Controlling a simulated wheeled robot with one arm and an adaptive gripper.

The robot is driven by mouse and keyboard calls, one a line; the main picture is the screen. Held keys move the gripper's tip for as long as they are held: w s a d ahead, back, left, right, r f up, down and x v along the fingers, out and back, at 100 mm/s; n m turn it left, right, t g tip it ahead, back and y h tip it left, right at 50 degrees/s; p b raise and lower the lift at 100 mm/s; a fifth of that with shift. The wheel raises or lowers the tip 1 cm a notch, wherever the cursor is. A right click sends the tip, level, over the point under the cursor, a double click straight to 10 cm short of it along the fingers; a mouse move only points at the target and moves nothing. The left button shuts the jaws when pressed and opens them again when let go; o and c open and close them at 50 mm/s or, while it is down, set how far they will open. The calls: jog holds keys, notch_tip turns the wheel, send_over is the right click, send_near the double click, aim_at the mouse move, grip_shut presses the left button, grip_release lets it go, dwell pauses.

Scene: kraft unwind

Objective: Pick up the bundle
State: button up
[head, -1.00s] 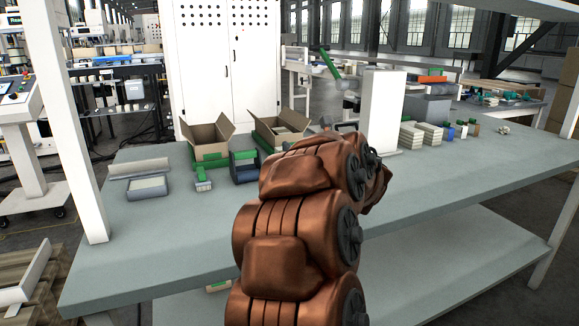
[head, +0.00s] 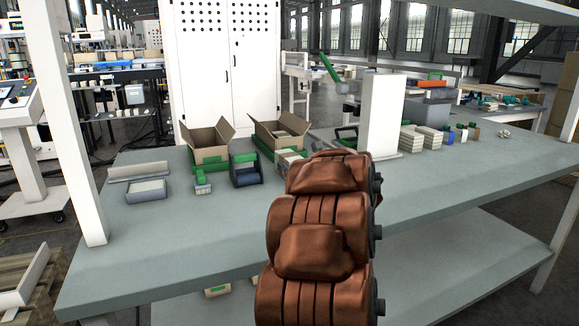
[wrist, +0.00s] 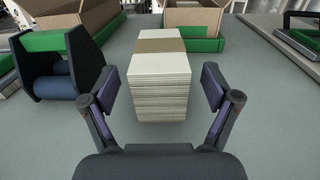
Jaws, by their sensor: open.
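The bundle (wrist: 158,65) is a block of stacked cream sheets with a brown kraft band across its top. It stands on the grey bench in the middle of the wrist view. In the head view, the bundle (head: 287,160) shows partly behind my arm. My gripper (wrist: 158,92) is open and empty, with one finger toward each side of the bundle's near end. Gaps show between both fingers and the bundle. In the head view my arm hides the gripper.
A dark blue holder with a green top (head: 245,170) stands left of the bundle. Two open cartons (head: 208,145) (head: 281,132) stand behind. A white post (head: 381,115) rises to the right. The front of the grey bench (head: 180,245) is clear.

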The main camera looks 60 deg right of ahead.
aim_at(290, 155)
jog(key=shift+x, duration=2.1)
jog(key=c, duration=1.2)
jog(key=shift+r, duration=1.85)
jog(key=s+a, duration=0.3)
jog(key=s, duration=0.1)
jog(key=s+a+r, duration=0.1)
jog(key=s+a, duration=0.2)
jog(key=a, duration=0.1)
jog(key=s+a, duration=0.4)
jog(key=shift+s+r+p, duration=0.15)
jog(key=shift+s+p, duration=0.15)
jog(key=shift+p, duration=0.05)
jog(key=shift+c, duration=0.2)
